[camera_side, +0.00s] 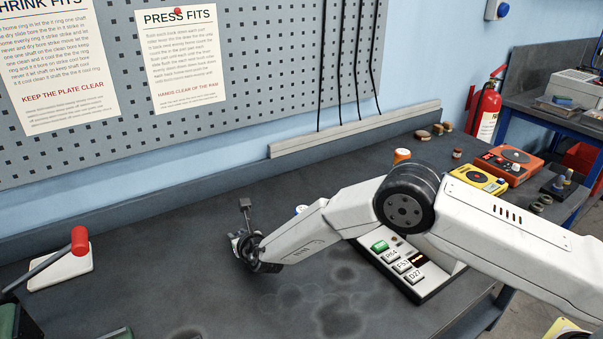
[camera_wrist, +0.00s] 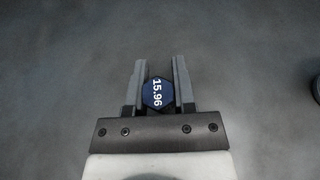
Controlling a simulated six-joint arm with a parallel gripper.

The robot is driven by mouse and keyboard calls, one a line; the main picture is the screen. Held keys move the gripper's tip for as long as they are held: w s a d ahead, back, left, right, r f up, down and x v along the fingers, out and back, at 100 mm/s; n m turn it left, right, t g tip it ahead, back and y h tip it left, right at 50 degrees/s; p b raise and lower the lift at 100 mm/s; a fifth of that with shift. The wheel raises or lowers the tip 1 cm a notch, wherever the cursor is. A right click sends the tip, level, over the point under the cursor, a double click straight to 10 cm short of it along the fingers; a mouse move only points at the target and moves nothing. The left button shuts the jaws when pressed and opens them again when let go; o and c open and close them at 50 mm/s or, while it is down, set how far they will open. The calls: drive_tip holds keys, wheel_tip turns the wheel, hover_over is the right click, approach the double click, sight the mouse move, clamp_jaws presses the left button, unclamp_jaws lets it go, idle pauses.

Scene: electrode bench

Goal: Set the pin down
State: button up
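The pin (camera_wrist: 157,93) shows in the wrist view as a dark blue six-sided end marked "15.96". It sits between the two grey fingers of my gripper (camera_wrist: 156,85), which look closed on its sides. I see it end-on, so its length is hidden and I cannot tell whether it touches the bench. The pin cannot be made out there.
A white panel with labelled keys (camera_side: 402,265) stands right of my gripper. A red-handled lever on a white base (camera_side: 62,268) is at the left. Yellow (camera_side: 478,179) and orange-red (camera_side: 508,164) boxes stand at the back right. The bench front of my gripper (camera_side: 225,300) is clear.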

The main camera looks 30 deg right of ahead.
drive_tip(key=o, duration=0.3)
drive_tip(key=shift+o, duration=0.3)
drive_tip(key=shift+r, duration=0.2)
drive_tip(key=shift+v, duration=6)
